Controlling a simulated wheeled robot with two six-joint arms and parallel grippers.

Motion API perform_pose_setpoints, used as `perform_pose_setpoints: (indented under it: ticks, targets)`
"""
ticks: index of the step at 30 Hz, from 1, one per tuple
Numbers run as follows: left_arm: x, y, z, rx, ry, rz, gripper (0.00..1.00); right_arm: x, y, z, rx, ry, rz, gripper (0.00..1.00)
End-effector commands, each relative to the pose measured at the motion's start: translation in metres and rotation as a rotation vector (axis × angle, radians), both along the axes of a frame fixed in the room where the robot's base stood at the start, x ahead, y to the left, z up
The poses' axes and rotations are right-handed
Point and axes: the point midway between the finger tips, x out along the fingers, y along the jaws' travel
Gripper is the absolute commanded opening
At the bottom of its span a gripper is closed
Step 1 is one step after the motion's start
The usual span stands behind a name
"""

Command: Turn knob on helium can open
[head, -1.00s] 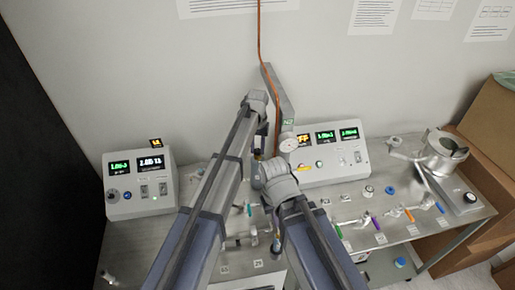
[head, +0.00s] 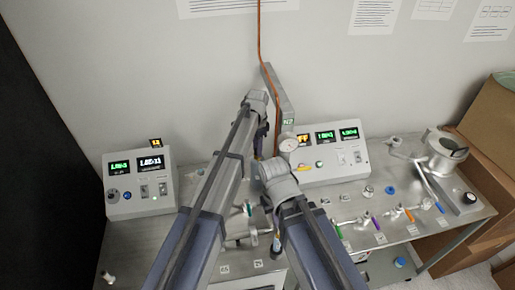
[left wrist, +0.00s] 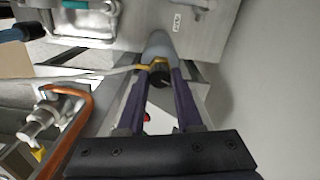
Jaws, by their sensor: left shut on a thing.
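In the left wrist view my left gripper (left wrist: 160,79) is shut on a small black knob (left wrist: 160,76). The knob sits by a yellow fitting at the end of a grey rounded can (left wrist: 160,46), which I take to be the helium can. The fingertips are on both sides of the knob; how far it is turned cannot be told. In the head view the can and knob are hidden behind my arms. My right arm comes in from the lower right, but its gripper does not show.
A control box (head: 140,184) with displays stands on the left of the bench, another (head: 330,152) behind my right arm. Valves with coloured handles (head: 376,225) line the right side. An orange cable (head: 260,40) hangs down the wall. A copper pipe (left wrist: 84,100) is left of my gripper.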

Motion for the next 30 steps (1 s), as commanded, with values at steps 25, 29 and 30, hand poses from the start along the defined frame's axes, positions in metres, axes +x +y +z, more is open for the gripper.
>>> perform_pose_setpoints:
  ticks: [25, 29, 30]
  targets:
    - [-0.0002, 0.0000, -0.0001, 0.000, 0.000, -0.430, 0.00, 0.0000, 0.0000, -0.0001, 0.000, 0.000, 0.000, 0.00]
    - [-0.0003, 0.0000, -0.0001, 0.000, 0.000, -0.437, 0.00, 0.0000, 0.0000, -0.0001, 0.000, 0.000, 0.000, 0.00]
    - [-0.0003, 0.0000, -0.0001, 0.000, 0.000, -0.438, 0.00, 0.0000, 0.0000, -0.0001, 0.000, 0.000, 0.000, 0.00]
